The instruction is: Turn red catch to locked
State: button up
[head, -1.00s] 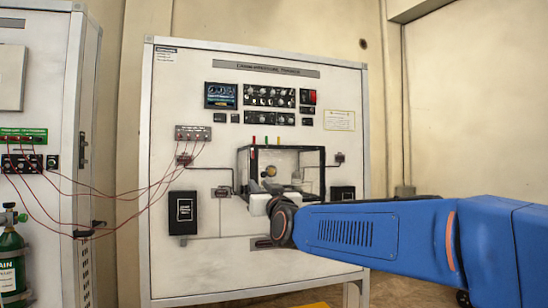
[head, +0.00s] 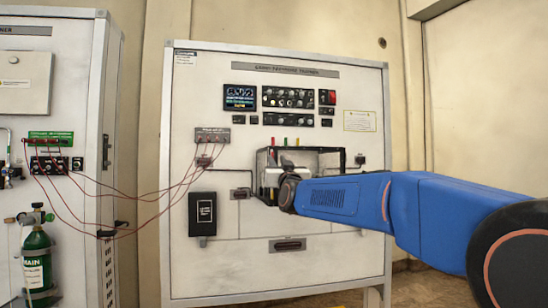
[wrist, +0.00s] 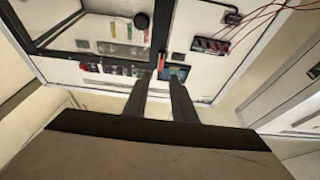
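A small red catch (head: 272,142) stands at the left of a short row of coloured upright pieces on top of the black-framed box on the white panel. The coloured pieces also show upside down in the wrist view, where I cannot tell their states clearly.
The white panel (head: 270,220) carries a display (head: 240,97), knob rows (head: 288,97) and a red switch (head: 327,97) above the box. Red wires (head: 160,195) hang between it and the left cabinet (head: 60,180). A green cylinder (head: 38,262) stands at lower left.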

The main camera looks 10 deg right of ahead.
aim_at(273, 154)
jog(key=shift+x, duration=3.05)
jog(key=shift+c, duration=0.3)
grip_shut()
